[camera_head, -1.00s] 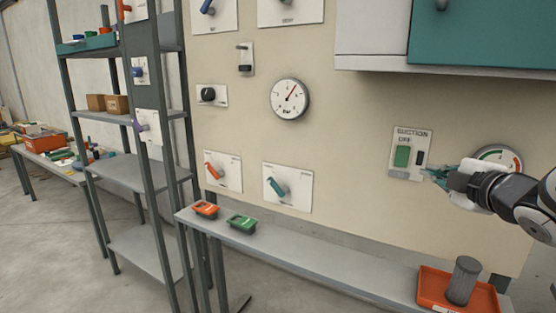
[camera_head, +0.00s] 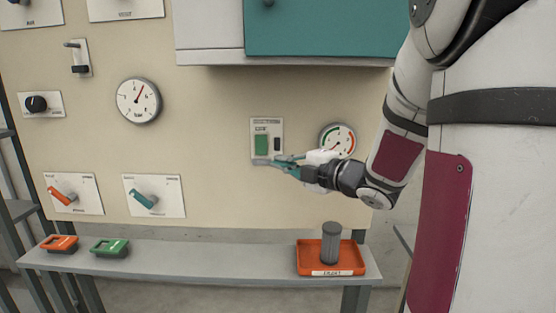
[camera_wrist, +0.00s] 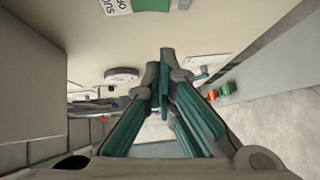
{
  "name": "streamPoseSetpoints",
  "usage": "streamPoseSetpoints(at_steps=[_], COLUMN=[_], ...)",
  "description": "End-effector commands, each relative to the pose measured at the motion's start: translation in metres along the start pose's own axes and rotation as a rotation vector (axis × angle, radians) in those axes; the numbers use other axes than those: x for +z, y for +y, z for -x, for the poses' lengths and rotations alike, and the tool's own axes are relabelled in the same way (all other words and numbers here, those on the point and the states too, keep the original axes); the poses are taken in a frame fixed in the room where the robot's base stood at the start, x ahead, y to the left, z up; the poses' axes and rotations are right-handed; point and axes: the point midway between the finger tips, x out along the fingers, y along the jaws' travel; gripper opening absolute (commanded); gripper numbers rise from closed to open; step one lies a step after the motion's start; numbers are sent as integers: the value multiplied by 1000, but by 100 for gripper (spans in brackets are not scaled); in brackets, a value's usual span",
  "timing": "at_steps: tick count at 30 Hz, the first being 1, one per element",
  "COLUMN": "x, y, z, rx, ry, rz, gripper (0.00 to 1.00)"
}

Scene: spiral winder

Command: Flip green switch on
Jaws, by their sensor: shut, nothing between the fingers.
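The green switch (camera_head: 261,145) is on a pale plate on the beige wall panel, beside a small dark window. Lettering above it is too blurred to read in the head view. My gripper (camera_head: 270,162) reaches in from the right, its teal fingers shut and empty, overlapping the plate's lower edge. I cannot tell whether they touch the plate. In the wrist view, part of the green switch (camera_wrist: 150,4) shows at the top edge with upside-down lettering. The shut fingertips (camera_wrist: 166,58) are below it in that picture, apart from it.
A round gauge (camera_head: 338,140) is just right of the switch, partly behind my gripper. A teal-fronted cabinet (camera_head: 320,28) hangs above. Below, a grey shelf (camera_head: 210,263) holds an orange tray (camera_head: 318,264) with a grey cylinder. Orange and teal lever switches are further left.

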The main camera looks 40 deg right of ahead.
Motion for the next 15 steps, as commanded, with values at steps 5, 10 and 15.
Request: streamPoseSetpoints(at_steps=[5, 10, 15], x=[-1, 0, 10], y=[-1, -1, -1], z=[-34, -68, -92], rx=[-1, -1, -1], ry=[3, 2, -3], rz=[-1, -1, -3], gripper=[0, 0, 0])
